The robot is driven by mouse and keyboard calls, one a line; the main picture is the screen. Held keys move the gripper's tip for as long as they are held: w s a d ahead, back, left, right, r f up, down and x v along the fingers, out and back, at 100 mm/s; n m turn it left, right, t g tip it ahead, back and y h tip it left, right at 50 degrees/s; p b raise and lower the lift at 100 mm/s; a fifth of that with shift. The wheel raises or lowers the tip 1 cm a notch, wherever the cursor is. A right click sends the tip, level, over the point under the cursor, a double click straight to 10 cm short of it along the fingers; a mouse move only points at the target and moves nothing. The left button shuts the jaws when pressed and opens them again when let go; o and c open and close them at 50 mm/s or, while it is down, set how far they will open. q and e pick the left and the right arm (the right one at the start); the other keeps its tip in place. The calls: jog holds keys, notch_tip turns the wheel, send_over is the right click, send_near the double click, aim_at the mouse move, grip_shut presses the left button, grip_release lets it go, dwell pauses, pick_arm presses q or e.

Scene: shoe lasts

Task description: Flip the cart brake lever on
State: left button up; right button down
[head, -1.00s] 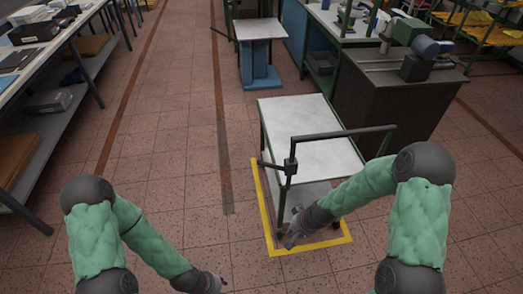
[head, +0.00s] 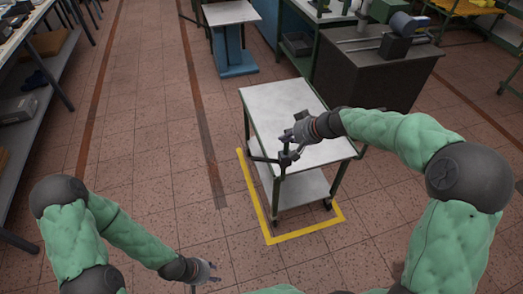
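The cart (head: 283,103) has a pale top, a green frame and a lower shelf, and stands inside a yellow floor outline. A dark lever (head: 262,159) sticks out to the left from a dark block (head: 286,159) on the cart's near left corner post; I take it to be the brake lever. My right gripper (head: 287,134) is over the cart's left near corner, just above that block. Whether it touches the post or handle there, and whether its fingers are closed, I cannot tell. My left gripper (head: 210,273) is open and empty, low over the floor left of the cart.
A dark cabinet (head: 365,75) with a machine on top stands behind the cart to the right. A small blue-based table (head: 232,45) is further back. Shelving (head: 35,105) runs along the left. The floor (head: 150,150) left of the cart is clear.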

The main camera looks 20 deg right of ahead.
jog(key=b, duration=0.3)
send_over(262, 159)
jog(key=w+d, duration=0.1)
jog(key=d, duration=0.2)
jog(key=f, duration=0.7)
jog(key=shift+a+f, duration=0.25)
jog(key=shift+s+a+f+b, duration=0.1)
jog(key=shift+a+f+b, duration=0.15)
jog(key=shift+f, duration=0.25)
jog(key=shift+s+a+f+b, duration=0.15)
jog(key=shift+a+f, duration=0.15)
jog(key=shift+f, duration=0.2)
jog(key=shift+a+f+b, duration=0.3)
jog(key=shift+a+f, duration=0.1)
jog(key=shift+f, duration=0.15)
jog(key=shift+s, duration=0.1)
jog(key=shift+a+f+p, duration=0.1)
jog(key=shift+a+p, duration=0.05)
jog(key=shift+p, duration=0.3)
jog(key=shift+a+f+h, duration=0.1)
jog(key=shift+h, duration=0.2)
